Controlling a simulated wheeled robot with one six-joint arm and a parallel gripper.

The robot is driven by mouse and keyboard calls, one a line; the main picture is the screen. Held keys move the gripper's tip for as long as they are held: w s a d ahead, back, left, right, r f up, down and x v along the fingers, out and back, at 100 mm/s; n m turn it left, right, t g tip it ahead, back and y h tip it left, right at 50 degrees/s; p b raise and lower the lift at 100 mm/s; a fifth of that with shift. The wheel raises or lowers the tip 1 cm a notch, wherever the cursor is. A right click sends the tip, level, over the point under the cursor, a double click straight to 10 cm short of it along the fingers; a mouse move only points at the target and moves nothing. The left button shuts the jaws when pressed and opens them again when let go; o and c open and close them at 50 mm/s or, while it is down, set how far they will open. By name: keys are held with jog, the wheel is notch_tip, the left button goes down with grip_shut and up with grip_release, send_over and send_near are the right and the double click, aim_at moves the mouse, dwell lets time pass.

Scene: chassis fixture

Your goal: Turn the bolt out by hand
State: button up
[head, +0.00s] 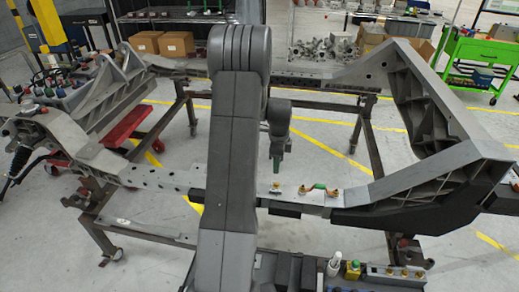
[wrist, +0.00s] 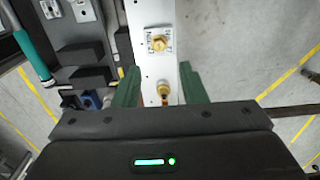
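My gripper (wrist: 160,82) is open and empty, with its green fingers spread on either side of the pale rail in the wrist view. A brass bolt (wrist: 163,89) stands on the rail between the fingers, apart from both. A second brass bolt (wrist: 158,43) sits on a small labelled plate farther along the rail. In the head view my gripper (head: 276,164) points down above the near rail (head: 230,196) of the chassis. Brass fittings (head: 276,188) and a green-handled piece (head: 318,186) show on that rail. Whether the near bolt is loose cannot be told.
A tray (head: 350,284) at the front holds a white bottle (head: 335,262) and small parts. A teal-handled tool (wrist: 33,52) lies at the left of the wrist view. The chassis stands on dark legs. A green cart (head: 480,55) and cardboard boxes (head: 177,44) stand behind.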

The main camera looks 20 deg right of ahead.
jog(key=shift+s+f+b, duration=0.1)
jog(key=shift+f+b, duration=0.3)
jog(key=shift+f, duration=0.15)
jog(key=b, duration=0.3)
send_over(277, 183)
jog(key=shift+a+f, duration=0.1)
jog(key=shift+f, duration=2.3)
jog(key=shift+f, duration=0.2)
jog(key=shift+f+b, duration=1.35)
jog(key=shift+f, duration=0.4)
jog(key=shift+r, duration=0.25)
jog(key=shift+c, duration=0.5)
grip_shut()
